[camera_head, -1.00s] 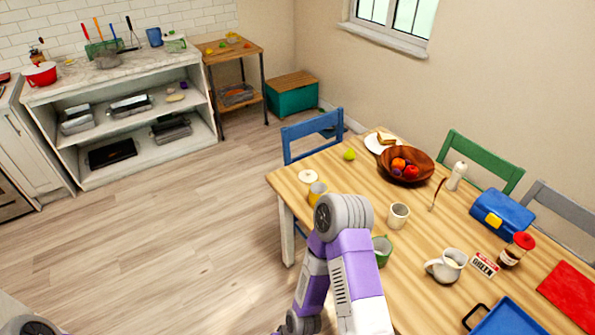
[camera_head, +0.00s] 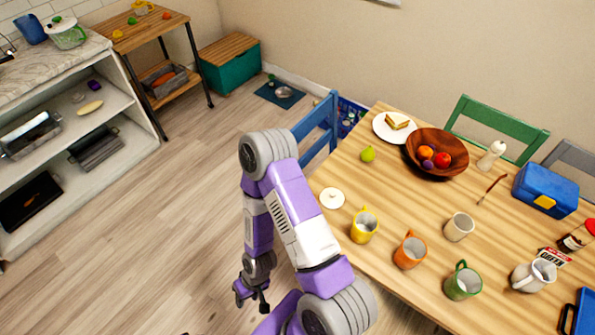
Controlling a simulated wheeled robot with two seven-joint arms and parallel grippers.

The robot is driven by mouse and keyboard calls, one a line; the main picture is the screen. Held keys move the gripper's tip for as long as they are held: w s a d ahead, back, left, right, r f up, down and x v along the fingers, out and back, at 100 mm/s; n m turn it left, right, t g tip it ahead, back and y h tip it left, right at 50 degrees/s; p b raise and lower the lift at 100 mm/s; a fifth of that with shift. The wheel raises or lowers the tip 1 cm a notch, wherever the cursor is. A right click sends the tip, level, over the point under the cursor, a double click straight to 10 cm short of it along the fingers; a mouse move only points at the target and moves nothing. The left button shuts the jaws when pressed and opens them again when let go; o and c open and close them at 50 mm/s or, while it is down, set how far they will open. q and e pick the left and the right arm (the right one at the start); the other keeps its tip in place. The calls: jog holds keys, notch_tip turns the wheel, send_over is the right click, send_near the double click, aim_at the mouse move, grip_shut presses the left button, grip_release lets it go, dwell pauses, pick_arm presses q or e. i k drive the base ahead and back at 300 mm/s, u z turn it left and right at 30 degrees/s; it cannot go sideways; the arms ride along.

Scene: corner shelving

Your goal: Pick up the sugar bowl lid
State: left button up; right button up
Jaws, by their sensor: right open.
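The sugar bowl lid, a small round cream disc with a knob (camera_head: 332,198), lies flat near the left edge of the wooden table (camera_head: 400,275). My right gripper (camera_head: 252,300) hangs low over the floor, left of the table and apart from the lid. Its jaws are open with nothing between them. My purple and grey right arm stands between the gripper and the table. My left gripper is out of view.
Yellow (camera_head: 364,226), orange (camera_head: 410,250), cream (camera_head: 459,227) and green (camera_head: 463,282) mugs stand right of the lid. A pear (camera_head: 367,154), sandwich plate (camera_head: 380,129) and wooden bowl (camera_head: 411,166) sit behind. A blue chair (camera_head: 318,120) stands at the table's left end.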

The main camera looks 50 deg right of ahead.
aim_at(331, 198)
jog(key=i, duration=1.6)
jog(key=z, duration=3.9)
